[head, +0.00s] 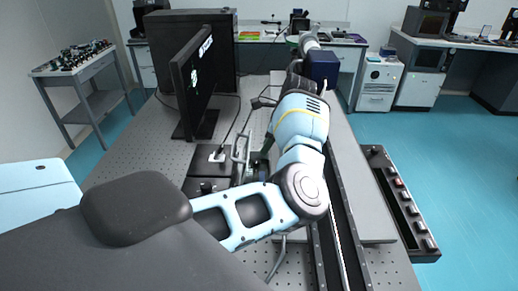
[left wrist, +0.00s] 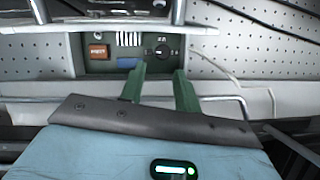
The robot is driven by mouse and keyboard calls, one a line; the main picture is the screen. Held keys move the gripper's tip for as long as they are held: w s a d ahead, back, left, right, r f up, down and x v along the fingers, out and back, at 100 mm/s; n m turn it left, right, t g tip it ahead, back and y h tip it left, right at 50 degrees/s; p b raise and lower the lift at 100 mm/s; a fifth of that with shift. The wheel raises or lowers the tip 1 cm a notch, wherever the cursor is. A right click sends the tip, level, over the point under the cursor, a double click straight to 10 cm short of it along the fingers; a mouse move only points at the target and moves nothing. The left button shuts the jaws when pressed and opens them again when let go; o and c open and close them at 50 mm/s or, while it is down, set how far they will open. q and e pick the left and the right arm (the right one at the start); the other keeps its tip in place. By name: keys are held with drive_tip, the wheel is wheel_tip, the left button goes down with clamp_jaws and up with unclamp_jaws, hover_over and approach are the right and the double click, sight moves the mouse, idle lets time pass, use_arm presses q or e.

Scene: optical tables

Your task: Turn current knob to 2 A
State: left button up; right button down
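The current knob (left wrist: 163,50) is a small round black dial on a dark green panel (left wrist: 128,52), with markings too small to read. It faces my left wrist camera just beyond the fingertips. My left gripper (left wrist: 159,72) has two green fingers spread apart, with an empty gap between them. The knob lies ahead of this gap, apart from the fingers as far as I can tell. In the head view my blue-and-white left arm covers much of the area around the panel. My right gripper is in neither view.
An orange part (left wrist: 97,51) and a blue block (left wrist: 128,63) sit on the panel left of the knob. Metal handles and cables are close around it. A monitor (head: 196,80) stands on the perforated table (head: 140,150). A long black rail (head: 345,225) runs right of my arm.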

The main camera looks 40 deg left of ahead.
sight(257, 161)
use_arm(q)
drive_tip(key=shift+w+a+r, duration=0.15)
drive_tip(key=shift+w+a, duration=0.05)
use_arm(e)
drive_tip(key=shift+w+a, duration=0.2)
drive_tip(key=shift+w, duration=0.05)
use_arm(q)
drive_tip(key=shift+s+a+f, duration=0.1)
drive_tip(key=shift+s+f, duration=0.1)
drive_tip(key=shift+f, duration=0.25)
drive_tip(key=shift+p+x, duration=0.35)
drive_tip(key=shift+x, duration=3.05)
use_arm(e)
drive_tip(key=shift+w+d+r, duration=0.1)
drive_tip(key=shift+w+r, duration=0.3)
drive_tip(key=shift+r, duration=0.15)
use_arm(q)
drive_tip(key=shift+w, duration=0.1)
